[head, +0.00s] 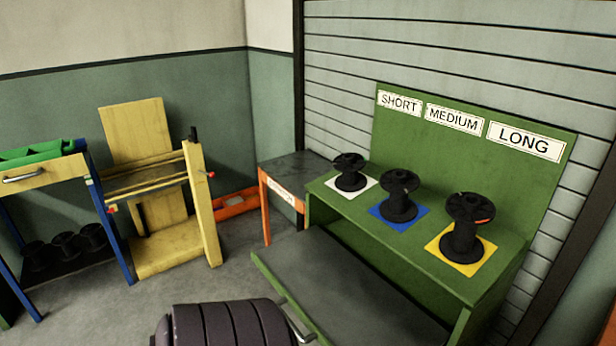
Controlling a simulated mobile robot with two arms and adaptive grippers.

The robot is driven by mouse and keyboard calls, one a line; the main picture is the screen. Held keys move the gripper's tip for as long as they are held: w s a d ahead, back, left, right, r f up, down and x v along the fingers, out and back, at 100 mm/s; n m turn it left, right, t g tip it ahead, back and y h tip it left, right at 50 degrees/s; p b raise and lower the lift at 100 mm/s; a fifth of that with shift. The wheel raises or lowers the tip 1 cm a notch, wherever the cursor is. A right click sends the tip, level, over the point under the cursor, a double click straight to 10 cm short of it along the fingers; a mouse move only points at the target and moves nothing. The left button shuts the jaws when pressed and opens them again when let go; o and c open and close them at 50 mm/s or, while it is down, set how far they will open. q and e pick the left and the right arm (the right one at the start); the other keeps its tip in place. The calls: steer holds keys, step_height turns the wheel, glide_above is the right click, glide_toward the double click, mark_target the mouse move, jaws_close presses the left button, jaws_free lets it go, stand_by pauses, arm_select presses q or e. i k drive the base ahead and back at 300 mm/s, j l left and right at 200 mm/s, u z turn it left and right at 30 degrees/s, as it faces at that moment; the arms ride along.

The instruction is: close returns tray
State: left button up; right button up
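A wide grey tray (335,281) with a green edge sticks out from under the top of the green bench (425,250), so it stands open. I take it to be the returns tray, but no label shows on it. A metal handle (298,328) shows at its near left end, close to the bottom of the picture. The visible tray floor is bare, and its near part is cut off by the picture's edge. Neither of my grippers is in view.
Black spools stand on white (350,172), blue (398,196) and yellow (465,225) squares. A dark ribbed shape (225,322) fills the bottom, possibly mine. Left are an orange-framed table (294,165), a yellow wooden rack (205,205) and a drawer cabinet (40,178). Grey floor lies between.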

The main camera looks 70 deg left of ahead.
mark_target(340, 300)
steer(key=u, duration=2.25)
